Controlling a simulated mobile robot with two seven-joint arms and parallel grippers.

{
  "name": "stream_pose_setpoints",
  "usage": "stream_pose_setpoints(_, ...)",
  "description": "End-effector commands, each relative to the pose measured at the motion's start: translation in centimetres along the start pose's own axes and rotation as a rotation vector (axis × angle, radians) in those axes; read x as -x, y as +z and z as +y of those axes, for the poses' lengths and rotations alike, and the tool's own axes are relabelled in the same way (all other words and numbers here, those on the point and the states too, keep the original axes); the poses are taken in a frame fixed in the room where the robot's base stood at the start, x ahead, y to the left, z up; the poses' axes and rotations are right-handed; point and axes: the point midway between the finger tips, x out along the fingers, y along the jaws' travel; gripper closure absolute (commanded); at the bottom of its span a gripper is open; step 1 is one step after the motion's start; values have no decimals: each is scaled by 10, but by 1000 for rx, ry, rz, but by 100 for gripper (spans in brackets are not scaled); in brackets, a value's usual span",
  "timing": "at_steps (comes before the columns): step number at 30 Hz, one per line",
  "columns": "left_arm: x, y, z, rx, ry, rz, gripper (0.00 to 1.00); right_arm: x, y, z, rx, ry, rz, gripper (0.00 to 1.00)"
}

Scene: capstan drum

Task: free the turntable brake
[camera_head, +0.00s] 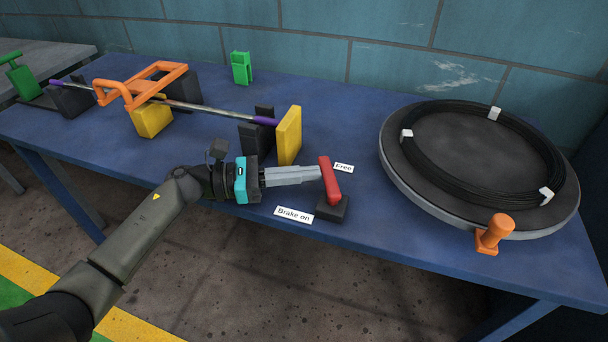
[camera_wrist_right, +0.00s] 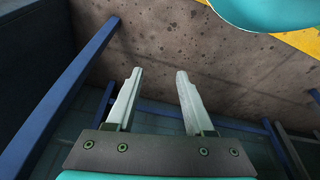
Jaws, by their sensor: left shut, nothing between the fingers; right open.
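The brake lever is a red handle (camera_head: 330,180) on a small black base (camera_head: 333,208) near the table's front edge. It stands close to upright, leaning a little to the left in the head view. A "Free" label (camera_head: 344,168) lies behind it and a "Brake on" label (camera_head: 293,215) lies to its front left. My left gripper (camera_head: 318,173) is shut and empty, its fingertips at the left side of the red handle; I cannot tell whether they touch. The turntable (camera_head: 395,165) stands at the right with a black coil on it. My right gripper (camera_wrist_right: 155,90) is open and empty over the floor.
An orange knob (camera_head: 495,232) sticks up at the turntable's front rim. A yellow plate (camera_head: 289,135), black blocks, a rod and an orange frame (camera_head: 140,85) stand on the left of the blue table (camera_head: 340,100). A green object (camera_head: 241,68) stands at the back.

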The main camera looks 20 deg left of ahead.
Motion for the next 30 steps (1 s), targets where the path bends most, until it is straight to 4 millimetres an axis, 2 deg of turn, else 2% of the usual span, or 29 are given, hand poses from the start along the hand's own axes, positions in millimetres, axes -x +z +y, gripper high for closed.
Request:
stream_pose_setpoints(15,-7,-2,5,-2,-31,0,100,47,-28,2,-3,5,83,47)
stream_pose_setpoints(30,-22,-1,11,-1,-30,0,100,92,-38,3,-5,9,147,47)
